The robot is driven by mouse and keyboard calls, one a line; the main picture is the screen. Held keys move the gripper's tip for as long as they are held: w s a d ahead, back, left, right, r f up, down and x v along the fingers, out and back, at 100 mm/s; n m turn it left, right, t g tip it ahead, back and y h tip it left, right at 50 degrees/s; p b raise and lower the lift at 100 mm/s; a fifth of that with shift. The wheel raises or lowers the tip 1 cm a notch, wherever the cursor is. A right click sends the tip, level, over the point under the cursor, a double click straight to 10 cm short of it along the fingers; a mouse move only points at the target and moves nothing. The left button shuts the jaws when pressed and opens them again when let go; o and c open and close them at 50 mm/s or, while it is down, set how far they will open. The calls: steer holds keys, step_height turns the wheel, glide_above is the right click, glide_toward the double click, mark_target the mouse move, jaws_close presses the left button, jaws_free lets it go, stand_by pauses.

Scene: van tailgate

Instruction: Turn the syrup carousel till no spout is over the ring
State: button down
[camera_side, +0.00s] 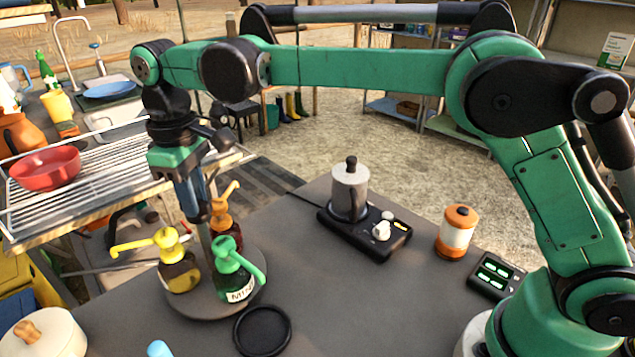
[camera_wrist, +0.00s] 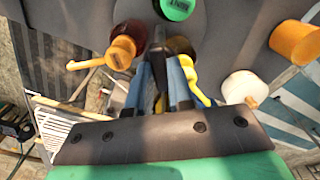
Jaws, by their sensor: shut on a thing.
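The syrup carousel (camera_side: 205,305) is a grey round plate on the table with three pump bottles. The yellow pump (camera_side: 165,240) has its spout to the left. The green mint pump (camera_side: 232,258) has its spout to the right, its tip near the plate's edge. The orange pump (camera_side: 222,205) points its spout up and right. The black ring (camera_side: 262,330) lies flat just beside the plate, nearest the mint bottle; I cannot tell whether the mint spout overhangs it. My gripper (camera_side: 203,215) points down, shut on the carousel's centre post (camera_side: 206,243). The wrist view shows the mint cap (camera_wrist: 176,8).
A black hot plate (camera_side: 375,243) with a grey pot (camera_side: 350,190) stands behind right. An orange-lidded jar (camera_side: 457,235) and a small display box (camera_side: 492,273) are farther right. A white lidded pot (camera_side: 45,338) is front left. The table right of the ring is clear.

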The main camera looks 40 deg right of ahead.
steer(key=n, duration=1.1)
stand_by(0.6)
steer(key=c, duration=0.8)
jaws_free()
steer(key=shift+r, duration=2.85)
